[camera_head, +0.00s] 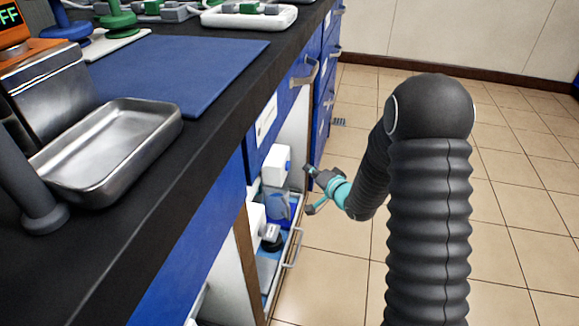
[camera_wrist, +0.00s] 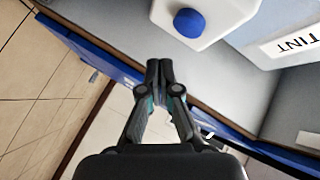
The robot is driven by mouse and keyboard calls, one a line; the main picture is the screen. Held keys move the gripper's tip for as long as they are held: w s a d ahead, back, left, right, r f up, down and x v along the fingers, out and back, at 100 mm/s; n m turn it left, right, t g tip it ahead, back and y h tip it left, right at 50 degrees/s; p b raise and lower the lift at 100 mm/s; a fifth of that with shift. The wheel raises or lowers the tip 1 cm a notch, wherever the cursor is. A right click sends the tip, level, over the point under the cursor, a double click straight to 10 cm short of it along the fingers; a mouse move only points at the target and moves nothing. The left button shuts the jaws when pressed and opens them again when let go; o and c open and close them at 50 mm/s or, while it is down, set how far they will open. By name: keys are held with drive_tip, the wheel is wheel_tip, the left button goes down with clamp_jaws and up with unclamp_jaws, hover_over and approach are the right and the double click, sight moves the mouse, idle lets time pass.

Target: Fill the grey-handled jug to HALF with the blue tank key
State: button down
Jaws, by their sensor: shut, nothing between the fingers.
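My gripper (camera_head: 318,178) is shut and empty at the open front of the cabinet under the bench. In the wrist view its fingertips (camera_wrist: 159,72) meet just below a white container with a round blue cap (camera_wrist: 190,22), without visibly holding it. In the head view a white container with a blue spot (camera_head: 276,165) stands in the cabinet, left of my gripper. Below it are a translucent bluish vessel (camera_head: 279,207) and another white container (camera_head: 257,222). I cannot make out a grey-handled jug or a blue key for certain.
A pull-out tray with a metal handle (camera_head: 293,248) lies low in the cabinet. The bench top holds a steel tray (camera_head: 160,128), a blue mat (camera_head: 185,70) and an orange device (camera_head: 14,27). A label reading TINT (camera_wrist: 292,42) is beside the capped container.

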drive_tip(key=shift+s+d, duration=0.25)
drive_tip(key=shift+d, duration=0.9)
